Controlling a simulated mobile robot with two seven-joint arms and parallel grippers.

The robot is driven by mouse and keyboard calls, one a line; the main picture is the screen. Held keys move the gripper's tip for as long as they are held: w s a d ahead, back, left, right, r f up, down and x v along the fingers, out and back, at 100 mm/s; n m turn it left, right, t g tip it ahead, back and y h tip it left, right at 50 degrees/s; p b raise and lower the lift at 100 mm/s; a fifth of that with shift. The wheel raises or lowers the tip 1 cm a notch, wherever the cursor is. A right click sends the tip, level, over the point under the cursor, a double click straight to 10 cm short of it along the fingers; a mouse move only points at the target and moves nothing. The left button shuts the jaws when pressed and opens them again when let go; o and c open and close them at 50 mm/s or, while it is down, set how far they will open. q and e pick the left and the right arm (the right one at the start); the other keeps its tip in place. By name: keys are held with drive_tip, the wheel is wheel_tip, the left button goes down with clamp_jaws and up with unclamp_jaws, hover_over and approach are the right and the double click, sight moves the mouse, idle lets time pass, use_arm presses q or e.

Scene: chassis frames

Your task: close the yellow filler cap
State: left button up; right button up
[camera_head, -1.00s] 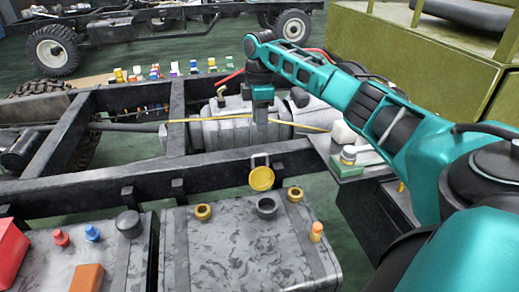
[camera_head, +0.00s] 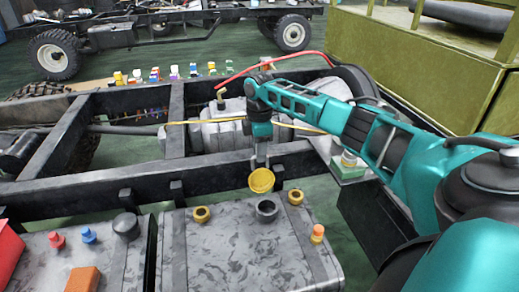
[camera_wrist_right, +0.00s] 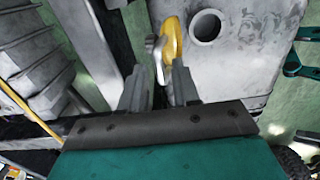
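The yellow filler cap (camera_head: 261,180) stands raised and tilted behind the open grey filler neck (camera_head: 266,210) on the mottled grey tank (camera_head: 225,250). My right gripper (camera_head: 261,163) points down just behind the cap. In the right wrist view, the cap (camera_wrist_right: 172,36) is seen edge-on beside the neck (camera_wrist_right: 208,27). There, my right gripper (camera_wrist_right: 159,78) has its fingers apart, with a pale metal piece by the cap (camera_wrist_right: 152,54) just beyond the gap. I cannot tell if the fingers touch it. My left gripper is not in view.

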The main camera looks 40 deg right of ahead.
clamp_jaws()
idle(1.2)
